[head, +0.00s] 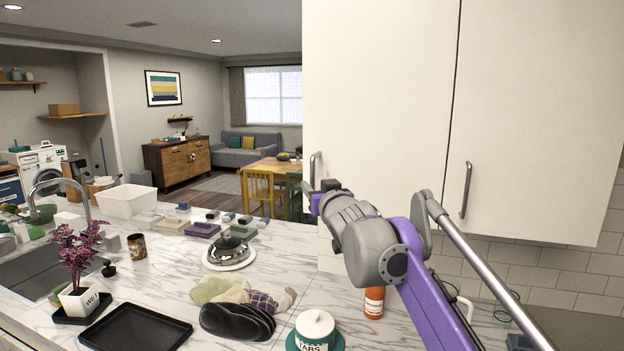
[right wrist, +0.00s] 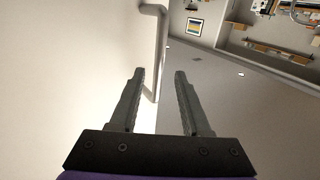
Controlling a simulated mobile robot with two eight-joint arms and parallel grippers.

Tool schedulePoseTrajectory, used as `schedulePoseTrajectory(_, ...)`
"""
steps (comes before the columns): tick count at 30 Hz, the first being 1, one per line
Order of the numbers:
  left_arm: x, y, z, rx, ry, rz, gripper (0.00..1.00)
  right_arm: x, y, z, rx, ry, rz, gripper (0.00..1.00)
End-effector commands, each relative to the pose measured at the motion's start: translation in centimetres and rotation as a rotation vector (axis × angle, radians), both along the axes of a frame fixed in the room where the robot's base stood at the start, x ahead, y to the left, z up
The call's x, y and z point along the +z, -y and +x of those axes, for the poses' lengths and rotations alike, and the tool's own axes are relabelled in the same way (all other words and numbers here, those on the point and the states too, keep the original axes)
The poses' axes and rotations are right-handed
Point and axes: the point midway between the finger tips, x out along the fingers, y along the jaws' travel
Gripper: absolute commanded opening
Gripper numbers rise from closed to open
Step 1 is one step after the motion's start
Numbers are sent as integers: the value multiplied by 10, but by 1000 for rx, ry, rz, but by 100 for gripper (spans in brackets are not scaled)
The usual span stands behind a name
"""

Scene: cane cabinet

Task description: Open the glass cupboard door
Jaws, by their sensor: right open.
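The wall cupboard has two plain white, opaque doors, both shut; no glass shows in them. The left door (head: 375,100) has a vertical grey bar handle (head: 312,170) near its lower left edge. The right door (head: 545,120) has a similar handle (head: 466,190) near its lower left edge. My right gripper (head: 318,198) is at the left door's handle. In the right wrist view, my right gripper (right wrist: 159,72) is open, and the left door's handle (right wrist: 160,45) appears in line with the gap between its fingers. Contact cannot be told. My left gripper is out of view.
Below is a marble counter (head: 170,260) with a black tray (head: 137,328), a potted plant (head: 80,270), a domed dish (head: 230,250), an orange bottle (head: 374,303) and a white jar (head: 314,328). The space left of the cupboard is open to the room.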

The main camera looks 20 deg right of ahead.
Motion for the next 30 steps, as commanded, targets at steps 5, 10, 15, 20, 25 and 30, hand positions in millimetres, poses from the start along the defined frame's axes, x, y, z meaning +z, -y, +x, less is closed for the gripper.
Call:
schedulePoseTrajectory(5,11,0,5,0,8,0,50,2,0,28,0,2,0,47)
schedulePoseTrajectory(10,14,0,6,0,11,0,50,1,0,42,0,1,0,47)
schedulePoseTrajectory(15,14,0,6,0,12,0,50,0,0,45,-1,0,0,47)
schedulePoseTrajectory(20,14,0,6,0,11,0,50,-1,0,44,-1,-1,0,47)
schedulePoseTrajectory(25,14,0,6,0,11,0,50,-1,0,44,-1,-1,0,18)
schedulePoseTrajectory(30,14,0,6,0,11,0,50,0,0,44,-1,-1,0,0)
